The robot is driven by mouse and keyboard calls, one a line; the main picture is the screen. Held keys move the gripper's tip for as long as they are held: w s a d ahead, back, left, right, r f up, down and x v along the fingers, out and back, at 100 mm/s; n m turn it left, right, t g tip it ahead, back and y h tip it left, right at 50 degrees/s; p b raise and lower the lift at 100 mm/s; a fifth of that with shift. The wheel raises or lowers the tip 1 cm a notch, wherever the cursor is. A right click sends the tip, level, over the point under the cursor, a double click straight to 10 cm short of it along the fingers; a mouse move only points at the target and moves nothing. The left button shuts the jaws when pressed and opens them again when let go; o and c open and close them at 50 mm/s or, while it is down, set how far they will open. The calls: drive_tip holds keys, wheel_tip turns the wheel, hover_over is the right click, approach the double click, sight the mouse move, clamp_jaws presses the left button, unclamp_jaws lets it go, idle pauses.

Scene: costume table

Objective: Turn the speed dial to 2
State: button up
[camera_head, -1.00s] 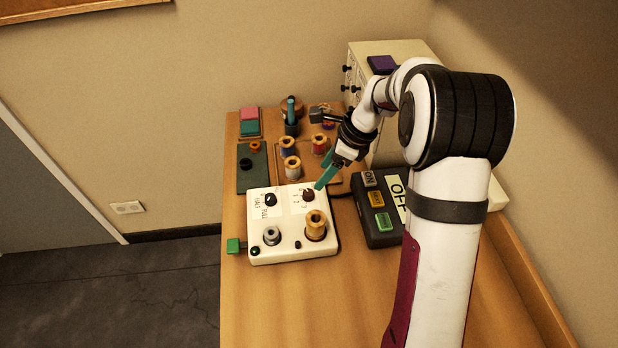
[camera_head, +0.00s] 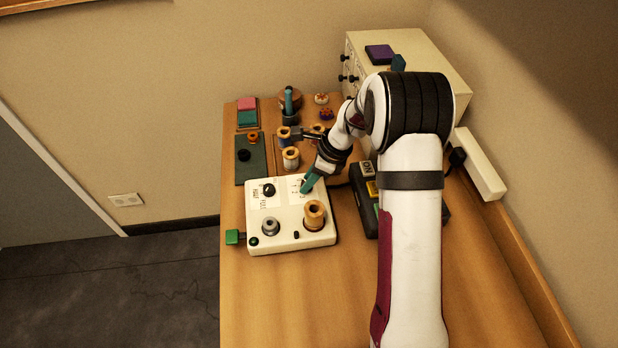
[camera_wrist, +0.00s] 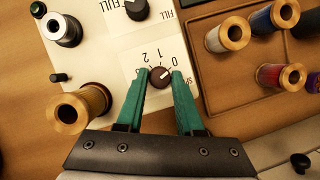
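The speed dial (camera_wrist: 160,77) is a small round dark brown knob on the white control box (camera_head: 290,237). In the wrist view, the digits 0, 1 and 2 show beside it, and its light mark points roughly toward the 0. My gripper (camera_wrist: 160,75) has two teal fingers, one on each side of the dial. The fingers stand apart with the dial between their tips; whether they touch it I cannot tell. In the head view, my gripper (camera_head: 306,186) is down at the box's back right and largely hides the dial.
On the same box are a black knob (camera_head: 268,190), a grey spool (camera_head: 270,227) and a brass-coloured spool (camera_head: 314,215). A dark switch box (camera_head: 372,208) lies to the right. The table front is clear.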

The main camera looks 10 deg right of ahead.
clamp_jaws()
drive_tip(key=n+g, duration=0.1)
drive_tip(key=n, duration=0.3)
drive_tip(key=shift+w+y, duration=0.1)
drive_tip(key=shift+y, duration=0.2)
drive_tip(key=n+g, duration=0.1)
drive_tip(key=n, duration=0.2)
drive_tip(key=shift+w+n+g, duration=0.1)
drive_tip(key=shift+n+g, duration=0.2)
drive_tip(key=shift+g, duration=0.1)
drive_tip(key=n+g, duration=0.1)
drive_tip(key=n, duration=0.1)
drive_tip(key=n+g+h, duration=0.1)
drive_tip(key=n, duration=0.2)
drive_tip(key=shift+w+a, duration=0.1)
drive_tip(key=shift+a+n+g+h, duration=0.1)
drive_tip(key=shift+n+g+h, duration=0.25)
drive_tip(key=shift+n, duration=0.9)
drive_tip(key=shift+n+g+h, duration=0.15)
drive_tip(key=shift+n+h, duration=0.4)
drive_tip(key=shift+n, duration=0.7)
